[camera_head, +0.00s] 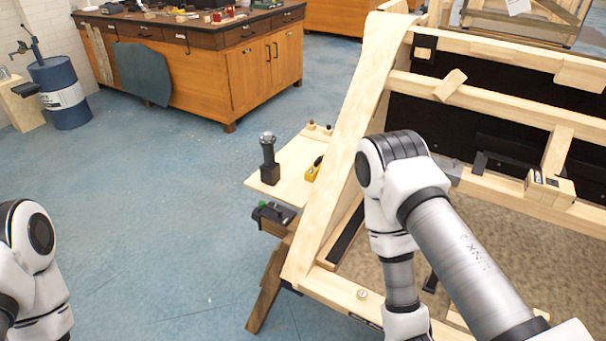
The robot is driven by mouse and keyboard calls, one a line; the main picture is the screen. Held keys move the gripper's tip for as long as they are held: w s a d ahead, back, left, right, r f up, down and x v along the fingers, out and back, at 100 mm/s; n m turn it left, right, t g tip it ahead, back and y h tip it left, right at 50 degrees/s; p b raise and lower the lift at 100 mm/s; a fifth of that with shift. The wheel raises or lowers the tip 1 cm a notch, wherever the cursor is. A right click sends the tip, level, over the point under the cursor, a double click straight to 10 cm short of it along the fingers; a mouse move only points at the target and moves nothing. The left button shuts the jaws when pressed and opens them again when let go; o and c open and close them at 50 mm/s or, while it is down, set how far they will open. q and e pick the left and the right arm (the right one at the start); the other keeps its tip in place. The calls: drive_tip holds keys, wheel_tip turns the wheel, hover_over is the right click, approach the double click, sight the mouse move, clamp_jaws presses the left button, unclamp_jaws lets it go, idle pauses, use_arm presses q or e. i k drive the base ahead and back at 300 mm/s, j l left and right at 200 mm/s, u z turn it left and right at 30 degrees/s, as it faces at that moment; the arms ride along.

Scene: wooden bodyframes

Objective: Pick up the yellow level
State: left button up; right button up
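A small yellow and black object (313,169) lies on a light wooden board (285,160) at the left side of the wooden frame. It may be the yellow level, but it is too small to tell for sure. My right arm crosses the front of the frame, to the right of this object, and bends down out of the bottom edge. Only the upper part of my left arm shows at the lower left. Neither gripper is in view.
A dark upright tool (269,160) stands on the same board, left of the yellow object. A green and black tool (274,213) is in front of it. The large wooden frame (345,140) fills the right side. A workbench (250,70) and blue barrel (62,92) stand behind. The left floor is clear.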

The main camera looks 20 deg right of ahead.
sight(311, 174)
drive_tip(key=i+j+z, duration=0.55)
drive_tip(key=z, duration=0.2)
drive_tip(key=i+j+z, duration=0.15)
drive_tip(key=j+z, duration=0.2)
drive_tip(key=k+j, duration=0.1)
drive_tip(key=k, duration=0.5)
drive_tip(key=i+j+z, duration=0.1)
drive_tip(key=z, duration=0.35)
drive_tip(key=i+j+z, duration=0.15)
drive_tip(key=z, duration=0.3)
drive_tip(key=j+z, duration=0.25)
drive_tip(key=z, duration=0.2)
drive_tip(key=i+j+z, duration=0.1)
drive_tip(key=z, duration=0.4)
drive_tip(key=j, duration=0.7)
drive_tip(key=i+j, duration=0.1)
drive_tip(key=j, duration=0.65)
